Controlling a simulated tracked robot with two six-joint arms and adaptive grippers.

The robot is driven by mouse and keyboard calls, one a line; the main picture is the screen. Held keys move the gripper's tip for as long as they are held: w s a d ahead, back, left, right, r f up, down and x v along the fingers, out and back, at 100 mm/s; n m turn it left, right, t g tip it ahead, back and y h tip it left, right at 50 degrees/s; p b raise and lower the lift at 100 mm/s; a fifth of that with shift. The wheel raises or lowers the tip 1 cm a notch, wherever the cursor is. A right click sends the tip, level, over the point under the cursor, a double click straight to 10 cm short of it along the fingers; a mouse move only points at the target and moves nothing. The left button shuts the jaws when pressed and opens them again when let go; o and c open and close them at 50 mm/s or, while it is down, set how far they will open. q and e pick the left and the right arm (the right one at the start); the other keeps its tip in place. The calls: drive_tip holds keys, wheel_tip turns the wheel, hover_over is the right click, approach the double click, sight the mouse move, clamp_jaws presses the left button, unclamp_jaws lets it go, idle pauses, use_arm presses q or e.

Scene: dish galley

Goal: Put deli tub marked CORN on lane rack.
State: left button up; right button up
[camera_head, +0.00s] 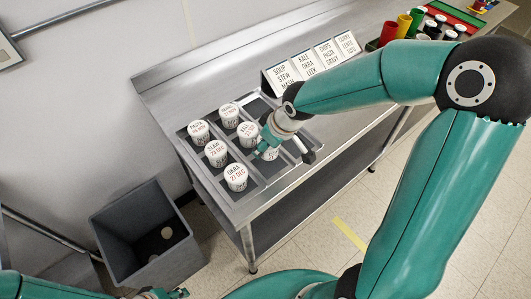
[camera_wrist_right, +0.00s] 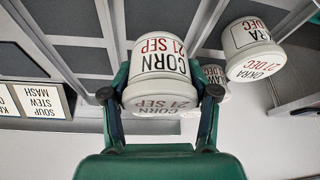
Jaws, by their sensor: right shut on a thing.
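The white deli tub marked CORN 21 SEP (camera_wrist_right: 158,62) is between the two fingers of my right gripper (camera_wrist_right: 160,95), which is shut on it. In the head view the right gripper (camera_head: 268,145) hides most of this tub (camera_head: 271,154). It is at the front right of the grey lane rack (camera_head: 262,106), beside the other tubs; I cannot tell whether its base touches the rack. The OKRA 27 DEC tub (camera_head: 236,177) stands in the rack's front lane. My left gripper (camera_head: 163,293) is partly in view at the bottom edge; its jaws are unclear.
Several other white tubs, including SLAW (camera_head: 216,153), stand in the rack. Lane cards (camera_head: 307,63) stand behind it. A grey bin (camera_head: 147,249) is on the floor at left. Bottles and coloured cups (camera_head: 404,25) stand at the counter's far right. Bare counter lies between.

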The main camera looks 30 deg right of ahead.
sight(266, 154)
wheel_tip(266, 154, down, 4)
drive_tip(key=shift+f+b, duration=0.2)
drive_tip(key=shift+b, duration=0.25)
drive_tip(key=o, duration=0.8)
drive_tip(key=shift+f, duration=0.1)
drive_tip(key=shift+c, duration=0.2)
drive_tip(key=o, duration=0.5)
